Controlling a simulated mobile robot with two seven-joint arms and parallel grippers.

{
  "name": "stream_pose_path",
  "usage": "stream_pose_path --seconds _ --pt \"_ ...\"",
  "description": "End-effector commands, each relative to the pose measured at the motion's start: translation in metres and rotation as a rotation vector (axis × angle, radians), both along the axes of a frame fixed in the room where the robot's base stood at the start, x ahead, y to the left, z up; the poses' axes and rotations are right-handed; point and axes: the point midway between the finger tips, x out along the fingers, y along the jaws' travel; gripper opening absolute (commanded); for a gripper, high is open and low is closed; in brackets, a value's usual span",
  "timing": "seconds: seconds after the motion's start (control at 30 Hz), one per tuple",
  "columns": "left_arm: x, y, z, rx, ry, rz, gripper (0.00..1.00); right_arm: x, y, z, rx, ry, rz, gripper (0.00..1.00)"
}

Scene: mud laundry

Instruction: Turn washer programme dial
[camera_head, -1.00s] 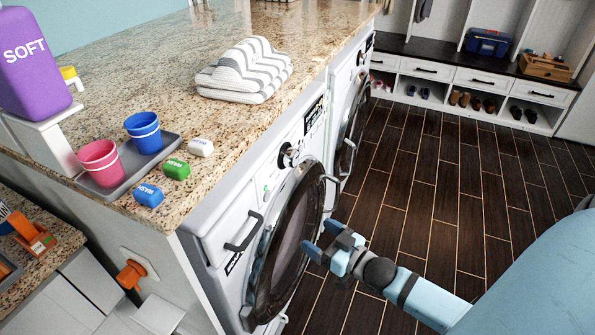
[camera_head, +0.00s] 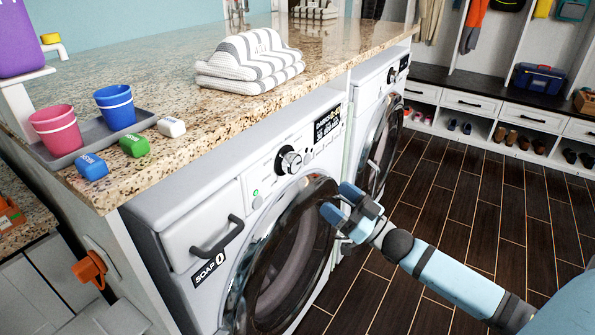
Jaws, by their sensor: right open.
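The washer (camera_head: 170,207) stands under the granite counter, with its round dark door (camera_head: 297,255) facing right. Its programme dial (camera_head: 290,160), a dark knob with a pale ring, sits on the front panel above the door. My right gripper (camera_head: 336,203) is open and empty, with blue fingertips. In the picture it overlaps the upper right edge of the door, to the right of and below the dial, apart from the dial. My left gripper is not in view.
The counter (camera_head: 190,95) overhangs the panel and carries folded striped towels (camera_head: 249,62) and a tray (camera_head: 150,119) of cups. A soap drawer handle (camera_head: 217,239) sticks out left of the door. A second machine (camera_head: 372,90) stands behind. The floor at right is clear.

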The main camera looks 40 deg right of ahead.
Motion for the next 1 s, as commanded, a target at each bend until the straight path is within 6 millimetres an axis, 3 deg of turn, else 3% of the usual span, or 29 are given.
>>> stream_pose_path --seconds 0.4,0.6,1.0 --pt "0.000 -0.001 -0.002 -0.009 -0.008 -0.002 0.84 0.068 0.029 0.031 0.000 -0.004 0.001 0.81" --pt "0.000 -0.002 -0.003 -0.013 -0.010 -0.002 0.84 0.093 0.038 0.041 0.000 -0.001 0.000 0.81" --pt "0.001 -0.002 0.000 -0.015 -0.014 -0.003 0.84 0.105 0.044 0.047 0.000 0.001 -0.001 0.81"
